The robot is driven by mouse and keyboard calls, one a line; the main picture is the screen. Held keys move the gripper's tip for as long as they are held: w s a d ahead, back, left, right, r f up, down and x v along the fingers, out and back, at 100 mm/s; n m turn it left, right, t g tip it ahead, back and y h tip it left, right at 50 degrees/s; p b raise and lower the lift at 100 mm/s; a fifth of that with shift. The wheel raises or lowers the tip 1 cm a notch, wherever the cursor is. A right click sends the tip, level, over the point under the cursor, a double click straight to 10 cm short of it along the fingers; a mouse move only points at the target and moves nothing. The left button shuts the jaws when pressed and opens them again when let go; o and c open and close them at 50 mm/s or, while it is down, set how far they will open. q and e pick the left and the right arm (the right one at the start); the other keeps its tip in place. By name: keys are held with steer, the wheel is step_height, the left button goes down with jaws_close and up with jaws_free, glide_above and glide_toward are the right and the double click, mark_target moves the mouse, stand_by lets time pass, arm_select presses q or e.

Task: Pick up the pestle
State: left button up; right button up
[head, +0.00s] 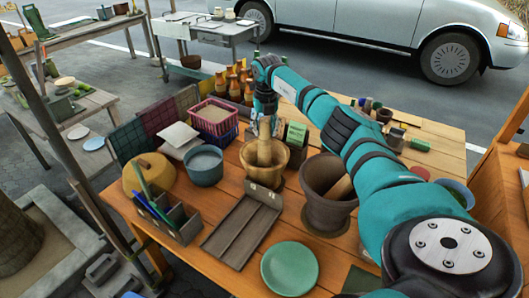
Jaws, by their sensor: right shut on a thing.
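A light wooden pestle (264,152) stands upright in a tan mortar (264,176) near the middle of the table. My right gripper (265,128) comes down from above, shut on the pestle's upper end. The lower end of the pestle is hidden inside the mortar, so I cannot tell whether it touches the bottom. A second, larger dark brown mortar (327,212) stands to the right, with another pestle (343,187) leaning in it, partly behind my right arm. My left gripper is not in view.
A blue-grey bowl (204,170), a pink basket (212,117) and bottles (234,88) stand left of and behind the mortar. A dark wooden tray (240,232) and a green plate (290,268) lie in front. Table space between them is narrow.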

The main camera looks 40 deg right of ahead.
jaws_close()
steer(key=shift+r, duration=0.1)
steer(key=shift+w+r, duration=0.1)
steer(key=shift+r, duration=0.2)
step_height(320, 180, up, 9)
steer(key=shift+r+b, duration=0.1)
steer(key=shift+b, duration=1.15)
